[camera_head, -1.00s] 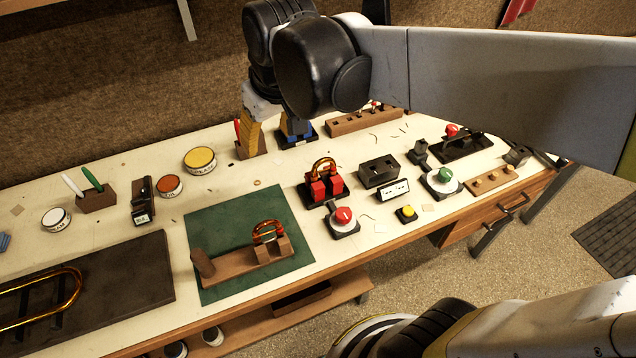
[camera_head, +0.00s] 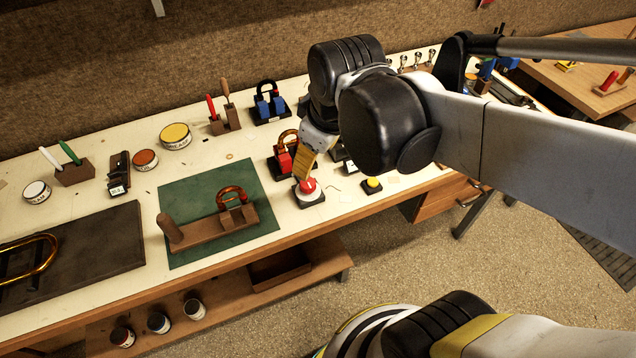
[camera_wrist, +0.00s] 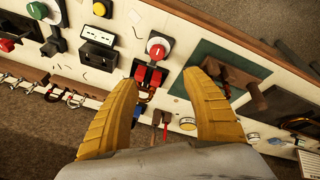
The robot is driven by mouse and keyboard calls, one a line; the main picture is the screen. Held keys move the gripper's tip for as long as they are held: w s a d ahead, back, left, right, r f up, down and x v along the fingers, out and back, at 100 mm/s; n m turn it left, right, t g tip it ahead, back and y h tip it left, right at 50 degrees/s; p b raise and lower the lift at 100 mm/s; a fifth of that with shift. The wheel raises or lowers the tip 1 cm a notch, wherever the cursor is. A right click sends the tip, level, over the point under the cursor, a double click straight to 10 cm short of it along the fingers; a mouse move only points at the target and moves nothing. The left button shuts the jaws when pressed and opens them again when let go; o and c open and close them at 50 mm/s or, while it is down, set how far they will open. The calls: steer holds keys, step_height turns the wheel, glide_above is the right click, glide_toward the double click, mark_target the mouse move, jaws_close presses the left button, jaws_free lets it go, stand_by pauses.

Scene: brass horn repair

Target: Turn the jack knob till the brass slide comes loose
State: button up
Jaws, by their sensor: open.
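A red round knob (camera_head: 308,186) sits on a white disc and dark base near the bench's front edge; it also shows in the wrist view (camera_wrist: 157,47). Behind it, two red blocks (camera_head: 284,160) hold a brass slide (camera_head: 287,137), partly hidden by my gripper. My gripper (camera_head: 303,170) is open, its yellow fingers angled down just above or behind the red knob; contact cannot be told. In the wrist view its fingers (camera_wrist: 160,82) stand apart with the red blocks between them in the picture.
A yellow button (camera_head: 373,184) stands right of the red knob. A blue-block holder (camera_head: 270,106) and tool rack (camera_head: 226,125) stand behind. A green knob (camera_wrist: 8,17) shows in the wrist view. The green mat (camera_head: 185,195) has bare room.

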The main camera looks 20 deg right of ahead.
steer(key=n, duration=0.1)
steer(key=n+g+p, duration=0.2)
steer(key=n+g, duration=0.2)
steer(key=n, duration=0.4)
glide_above(308, 182)
step_height(308, 182, down, 6)
steer(key=shift+n, duration=0.3)
step_height(308, 182, down, 11)
steer(key=b, duration=0.4)
steer(key=shift+r, duration=0.1)
steer(key=c, duration=1.2)
